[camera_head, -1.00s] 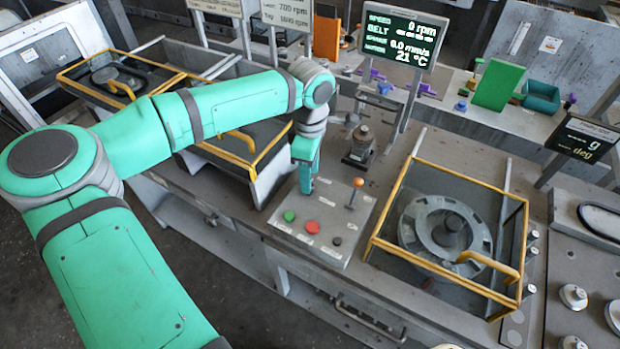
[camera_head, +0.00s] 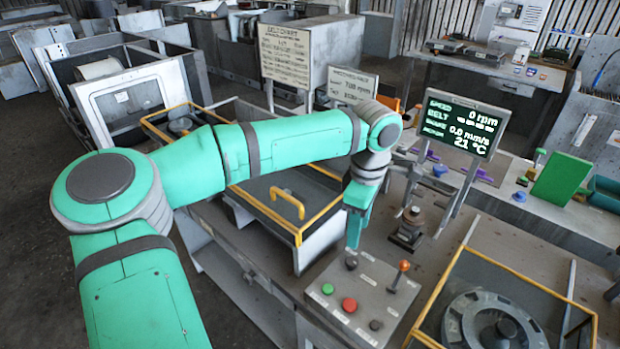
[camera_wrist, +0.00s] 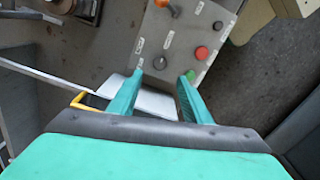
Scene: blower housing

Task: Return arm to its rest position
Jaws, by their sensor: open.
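My arm is teal and reaches from the left of the head view across the bench, bent at the elbow, with its wrist hanging down. My gripper (camera_head: 354,240) points down just above the far left part of the control panel (camera_head: 350,313). In the wrist view my gripper (camera_wrist: 163,80) shows two teal fingers spread apart with nothing between them. Beyond the fingertips lies the panel with a red button (camera_wrist: 201,53), a green button (camera_wrist: 190,75), dark knobs and an orange-tipped lever (camera_wrist: 162,3). I cannot tell the exact height of the fingertips above the panel.
A yellow-framed guard (camera_head: 296,236) with a handle stands left of my gripper. Another yellow-framed cover (camera_head: 575,305) over a round housing is at right. A dark fitting (camera_head: 409,230) and a display screen (camera_head: 462,123) stand close behind. The floor at lower left is open.

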